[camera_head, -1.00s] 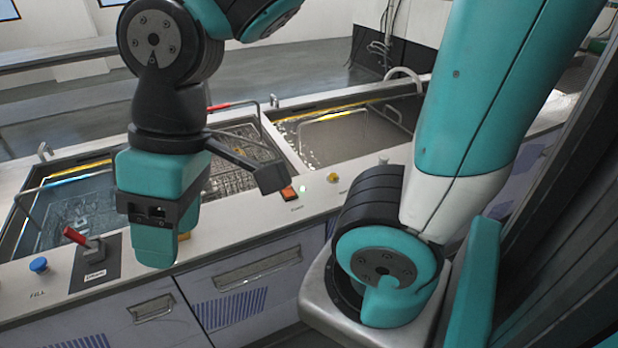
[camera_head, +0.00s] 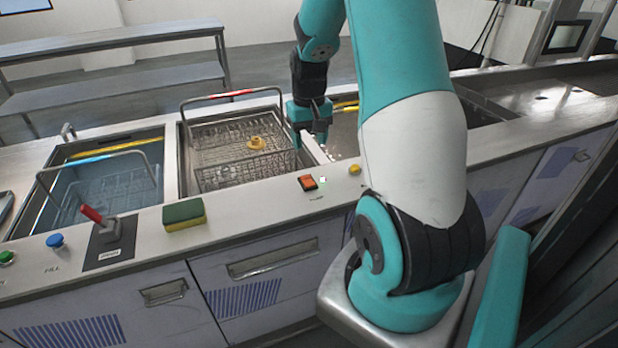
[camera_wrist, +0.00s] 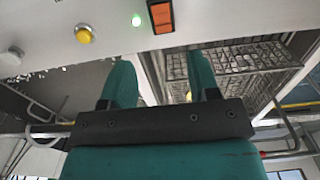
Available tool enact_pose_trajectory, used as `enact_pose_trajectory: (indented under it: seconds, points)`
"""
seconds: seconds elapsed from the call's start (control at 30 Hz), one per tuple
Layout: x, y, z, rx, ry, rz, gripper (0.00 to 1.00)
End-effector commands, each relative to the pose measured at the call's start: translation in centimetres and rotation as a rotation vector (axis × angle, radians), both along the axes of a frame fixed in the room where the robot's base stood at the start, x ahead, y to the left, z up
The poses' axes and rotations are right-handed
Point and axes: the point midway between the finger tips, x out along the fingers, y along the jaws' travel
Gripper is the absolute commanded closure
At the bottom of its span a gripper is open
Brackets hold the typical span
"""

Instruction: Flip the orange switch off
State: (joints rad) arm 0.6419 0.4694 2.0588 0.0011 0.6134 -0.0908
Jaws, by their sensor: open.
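The orange switch (camera_head: 308,183) is a small rocker in a dark frame on the front counter strip, below the divider between the basket tank and the tank to its right. A lit green lamp (camera_head: 323,180) is just right of it. My gripper (camera_head: 321,134) is beyond the switch, over the tank area right of the basket, not touching the switch. In the wrist view the two teal fingers of my gripper (camera_wrist: 162,75) are apart with nothing between them.
A yellow knob (camera_head: 355,169) is right of the switch. A green-yellow sponge (camera_head: 184,214), a red-handled lever (camera_head: 103,228) and a blue button (camera_head: 55,241) are to the left. A wire basket (camera_head: 240,160) with a red-marked handle rises left of my gripper.

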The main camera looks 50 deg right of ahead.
Motion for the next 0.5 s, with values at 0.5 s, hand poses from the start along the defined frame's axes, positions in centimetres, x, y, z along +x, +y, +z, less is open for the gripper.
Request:
enact_pose_trajectory:
  seconds: [0.5]
  points:
    - [0.0, 0.1, -10.6, 0.002, 0.002, 0.002, 0.45]
